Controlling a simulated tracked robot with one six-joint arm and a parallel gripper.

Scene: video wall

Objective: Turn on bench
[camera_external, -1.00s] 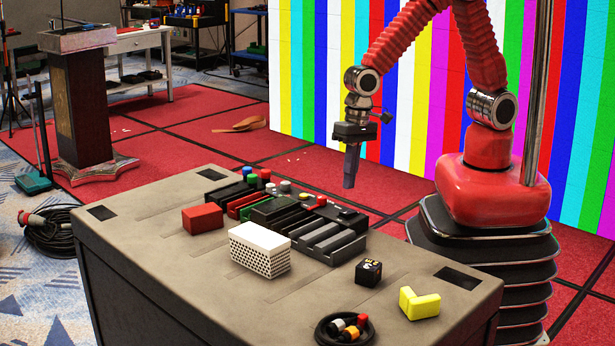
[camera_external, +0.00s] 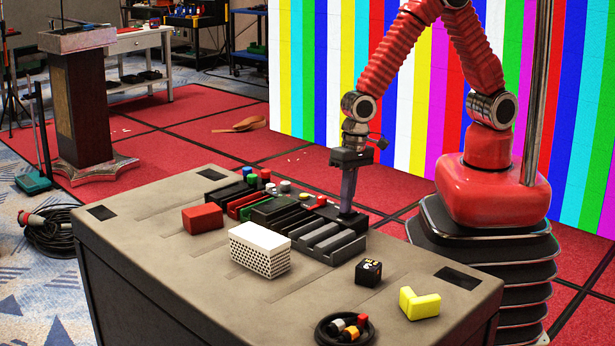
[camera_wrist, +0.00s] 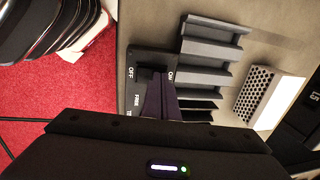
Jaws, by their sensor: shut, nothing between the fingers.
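A black switch panel (camera_wrist: 152,58) lies on the bench in the wrist view. It is marked OFF on its left, ON on its right, and FREE below. A dark switch piece between the OFF and ON marks is partly hidden by my fingers, and I cannot tell its position. My gripper (camera_external: 346,212) is shut and empty, pointing down with its tips at the panel on the bench's far right side. In the wrist view my gripper (camera_wrist: 158,92) covers part of the panel. I cannot tell whether the tips touch it. The grey bench (camera_external: 190,262) carries the panel.
Grey ribbed trays (camera_external: 328,240) stand beside the panel. A white perforated box (camera_external: 260,250), a red block (camera_external: 202,219), a black cube (camera_external: 368,272), a yellow L-shaped block (camera_external: 419,303) and a black round dish (camera_external: 325,334) also sit on the bench.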

